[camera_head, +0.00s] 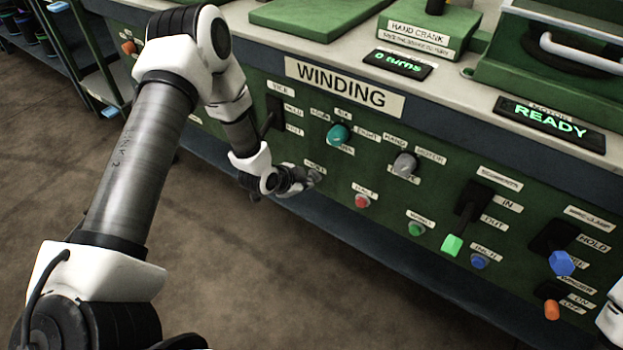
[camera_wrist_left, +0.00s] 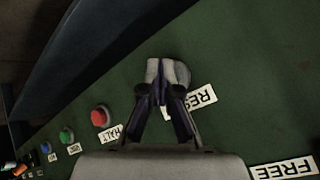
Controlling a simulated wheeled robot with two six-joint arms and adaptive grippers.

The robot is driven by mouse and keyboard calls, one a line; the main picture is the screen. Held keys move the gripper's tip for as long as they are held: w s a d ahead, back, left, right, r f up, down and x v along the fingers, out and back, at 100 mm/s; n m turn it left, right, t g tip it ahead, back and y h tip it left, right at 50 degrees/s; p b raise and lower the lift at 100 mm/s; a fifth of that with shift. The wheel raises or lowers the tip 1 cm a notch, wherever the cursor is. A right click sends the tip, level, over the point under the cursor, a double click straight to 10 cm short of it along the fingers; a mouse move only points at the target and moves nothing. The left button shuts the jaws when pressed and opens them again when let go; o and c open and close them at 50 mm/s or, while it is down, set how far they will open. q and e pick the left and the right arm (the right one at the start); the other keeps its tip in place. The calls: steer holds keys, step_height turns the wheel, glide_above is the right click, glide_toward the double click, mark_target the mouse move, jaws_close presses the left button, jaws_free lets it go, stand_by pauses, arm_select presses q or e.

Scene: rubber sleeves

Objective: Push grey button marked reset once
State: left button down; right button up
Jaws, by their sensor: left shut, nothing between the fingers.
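The grey button (camera_head: 315,176) sits on the green front panel below the WINDING sign, under a small pale label. In the left wrist view the grey button (camera_wrist_left: 182,74) shows as a rounded grey shape right behind my fingertips, partly hidden by them. The label beside it reads "RES" (camera_wrist_left: 204,97), its rest covered by a finger. My left gripper (camera_head: 302,184) is shut and empty, its tips at the button; it also shows in the left wrist view (camera_wrist_left: 160,72). I cannot tell whether the tips touch or press the button. My right gripper is out of view.
A red HALT button (camera_head: 362,201) is the nearest neighbour, then a green button (camera_head: 415,229). A teal knob (camera_head: 339,135) and a grey knob (camera_head: 405,163) sit above. A green-tipped lever (camera_head: 453,244) is farther right. The display (camera_head: 550,124) reads READY.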

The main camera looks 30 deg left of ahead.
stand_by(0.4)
arm_select(q)
steer(key=shift+s+a+p, duration=0.1)
steer(key=shift+s+p, duration=0.45)
steer(key=shift+s, duration=0.2)
steer(key=s+p, duration=0.3)
steer(key=s, duration=0.2)
steer(key=shift+a, duration=0.15)
stand_by(0.5)
